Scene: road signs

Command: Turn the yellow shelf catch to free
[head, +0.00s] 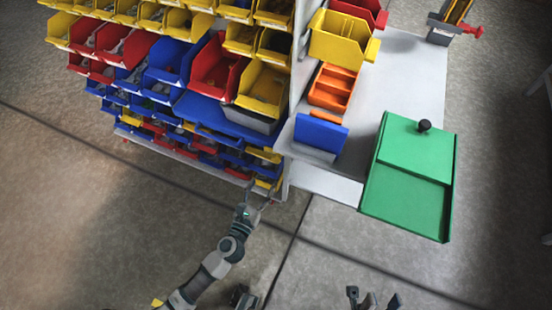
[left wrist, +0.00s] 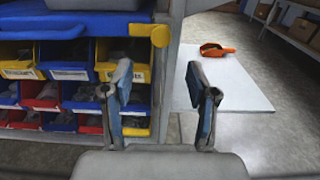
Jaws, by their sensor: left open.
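In the left wrist view a yellow part with a round end, which looks like the shelf catch (left wrist: 160,36), sits at the right end of the blue shelf edge (left wrist: 75,24), beside the grey upright. I cannot clearly make it out in the head view. My left gripper (head: 260,196) is open and empty, in front of the lower right corner of the bin rack. In the left wrist view its two fingers (left wrist: 157,90) stand wide apart, below the catch and not touching it. My right gripper (head: 373,298) shows at the bottom edge with its fingers apart, seemingly empty.
The rack holds many red, blue and yellow bins (head: 180,60). Right of it is a pale worktop (head: 408,65) with a yellow bin (head: 340,38), an orange tray (head: 333,88), a blue box (head: 320,136) and a green lidded box (head: 408,195). The floor in front is clear.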

